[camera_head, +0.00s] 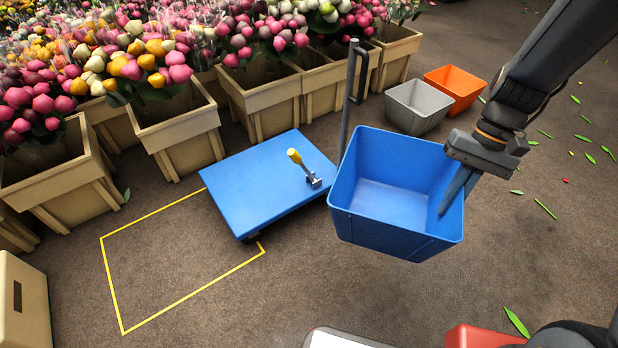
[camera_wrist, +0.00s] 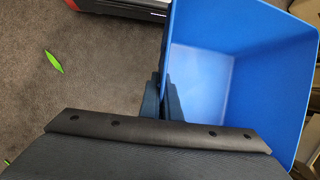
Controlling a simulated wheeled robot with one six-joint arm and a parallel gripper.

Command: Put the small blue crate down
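The small blue crate (camera_head: 385,205) is empty and upright, with its open top facing up. My gripper (camera_head: 455,195) is at its right wall, with one finger showing inside the crate; the outer finger is mostly hidden. The gripper looks shut on that wall. In the wrist view the crate (camera_wrist: 235,75) fills the right side, and my gripper's fingers (camera_wrist: 163,98) meet at its near wall. The crate appears to be held above the floor, overlapping the right edge of the blue cart in the head view.
A flat blue cart (camera_head: 255,185) with a dark upright handle (camera_head: 348,100) and a yellow-knobbed lever (camera_head: 298,162) stands left of the crate. A yellow floor outline (camera_head: 112,285) lies beside it. Grey (camera_head: 418,107) and orange (camera_head: 455,85) crates stand behind. Flower boxes (camera_head: 180,135) line the back.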

